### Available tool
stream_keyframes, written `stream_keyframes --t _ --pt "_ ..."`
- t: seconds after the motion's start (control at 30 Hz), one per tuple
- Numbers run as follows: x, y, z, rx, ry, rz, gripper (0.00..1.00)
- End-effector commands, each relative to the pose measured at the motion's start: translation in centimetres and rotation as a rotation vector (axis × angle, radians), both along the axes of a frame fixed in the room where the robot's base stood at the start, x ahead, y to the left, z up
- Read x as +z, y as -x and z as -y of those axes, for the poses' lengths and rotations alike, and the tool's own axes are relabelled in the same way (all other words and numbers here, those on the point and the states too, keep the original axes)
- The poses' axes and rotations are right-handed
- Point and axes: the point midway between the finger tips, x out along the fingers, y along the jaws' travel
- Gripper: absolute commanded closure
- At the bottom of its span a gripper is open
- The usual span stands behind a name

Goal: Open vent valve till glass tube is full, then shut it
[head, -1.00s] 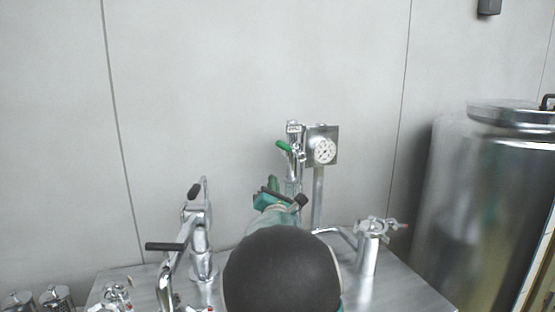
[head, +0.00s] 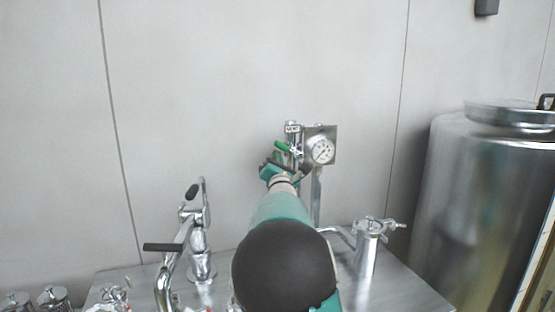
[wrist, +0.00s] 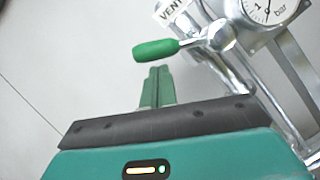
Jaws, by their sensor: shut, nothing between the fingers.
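The vent valve's green handle (head: 281,146) sticks out left of the metal fitting beside the gauge. In the wrist view the handle (wrist: 157,49) lies across the picture, joined to a shiny valve body (wrist: 221,36) under a label reading VENT (wrist: 172,10). My gripper (wrist: 157,74) is shut and empty, its green fingers together just below the handle in that picture; I cannot tell if they touch it. In the head view my gripper (head: 279,157) is just below the handle. The glass tube cannot be made out clearly, as my arm covers the column below the valve; its fill level cannot be told.
A round pressure gauge (head: 320,150) on a square plate stands right of the valve. A lever tap with black handles (head: 164,247) stands left, a smaller metal fitting (head: 368,242) right. A large steel tank (head: 474,205) fills the right side. The wall (head: 200,100) is bare.

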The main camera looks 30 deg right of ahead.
Motion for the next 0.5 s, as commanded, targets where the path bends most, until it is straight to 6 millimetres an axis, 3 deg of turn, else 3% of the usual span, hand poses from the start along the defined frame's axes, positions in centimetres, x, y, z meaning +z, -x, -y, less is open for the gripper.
stream_keyframes --t 0.5 --pt "0.62 0.03 0.03 0.001 -0.064 0.018 1.00"
